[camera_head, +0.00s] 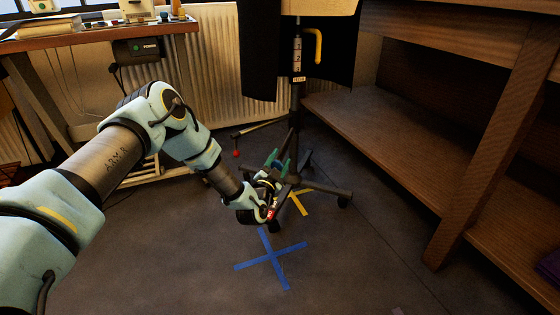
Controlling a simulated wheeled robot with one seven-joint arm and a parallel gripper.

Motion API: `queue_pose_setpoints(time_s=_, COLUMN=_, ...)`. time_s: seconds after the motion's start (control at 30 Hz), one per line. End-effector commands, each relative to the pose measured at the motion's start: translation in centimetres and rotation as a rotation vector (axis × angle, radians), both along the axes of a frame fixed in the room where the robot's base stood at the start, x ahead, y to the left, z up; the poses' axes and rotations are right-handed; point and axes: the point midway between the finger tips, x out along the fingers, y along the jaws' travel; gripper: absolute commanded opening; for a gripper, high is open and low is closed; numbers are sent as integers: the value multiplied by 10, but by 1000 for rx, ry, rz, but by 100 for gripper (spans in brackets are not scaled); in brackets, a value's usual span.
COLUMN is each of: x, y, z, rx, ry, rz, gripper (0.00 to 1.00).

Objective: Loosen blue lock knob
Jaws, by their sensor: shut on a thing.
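A dark stand (295,108) rises from a low base with legs on casters (334,191). My gripper (282,160) reaches in from the left at the stand's lower part, with its greenish fingers beside the pole. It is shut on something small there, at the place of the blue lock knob. The knob itself is mostly hidden by the fingers and too small to make out clearly.
A wooden bench with a low shelf (400,140) stands close on the right. A desk (95,38) and a radiator (215,65) are at the back left. A blue tape cross (271,258) and yellow tape (299,204) mark the floor. The front floor is clear.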

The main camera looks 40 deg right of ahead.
Motion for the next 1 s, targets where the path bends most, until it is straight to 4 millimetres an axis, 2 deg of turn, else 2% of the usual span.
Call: queue_pose_setpoints(time_s=1.0, x=4, y=3, z=0, rx=-510, ry=823, rz=2, gripper=0)
